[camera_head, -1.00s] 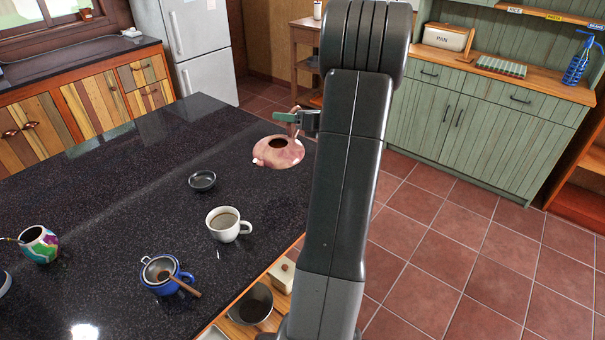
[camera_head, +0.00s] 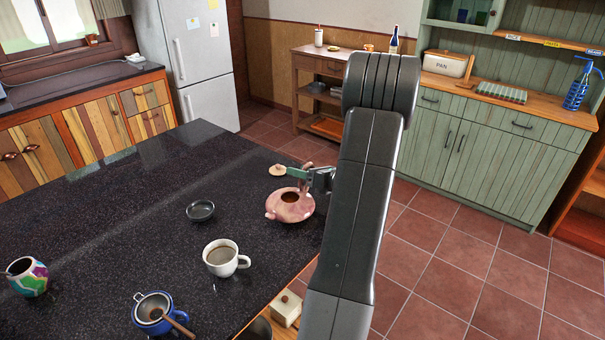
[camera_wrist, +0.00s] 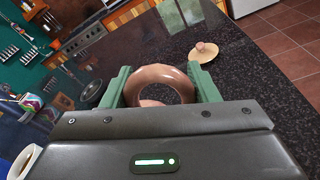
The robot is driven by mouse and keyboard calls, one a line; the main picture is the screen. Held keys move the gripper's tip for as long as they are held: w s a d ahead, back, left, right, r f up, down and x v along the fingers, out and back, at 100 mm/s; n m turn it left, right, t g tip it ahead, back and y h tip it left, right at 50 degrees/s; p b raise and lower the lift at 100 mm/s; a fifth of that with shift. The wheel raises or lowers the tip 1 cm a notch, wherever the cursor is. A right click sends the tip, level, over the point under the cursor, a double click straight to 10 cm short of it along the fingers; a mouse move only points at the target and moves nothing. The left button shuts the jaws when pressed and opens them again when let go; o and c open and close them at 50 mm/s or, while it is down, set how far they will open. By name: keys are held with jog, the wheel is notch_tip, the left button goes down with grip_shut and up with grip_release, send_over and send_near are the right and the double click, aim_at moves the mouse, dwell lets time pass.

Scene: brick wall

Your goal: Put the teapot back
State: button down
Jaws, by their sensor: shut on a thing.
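The pink teapot (camera_head: 290,206) has no lid on, and its dark opening faces up. It is upright at the right edge of the dark counter (camera_head: 120,215); I cannot tell whether its base touches the top. My gripper (camera_head: 304,173) is shut on the teapot's handle, which shows as a pinkish ring (camera_wrist: 160,82) between the green fingers in the wrist view. A small round lid with a knob (camera_head: 277,170) lies on the counter just behind the teapot. It also shows in the wrist view (camera_wrist: 204,52).
A small black dish (camera_head: 200,211), a white cup of dark liquid (camera_head: 222,259), a blue mug with a strainer (camera_head: 154,312) and a colourful pot (camera_head: 28,277) stand left and front of the teapot.

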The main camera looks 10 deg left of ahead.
jog(key=shift+f, duration=0.35)
jog(key=shift+f, duration=0.15)
jog(key=c, duration=0.5)
grip_release()
jog(key=b+v, duration=0.2)
jog(key=v, duration=1)
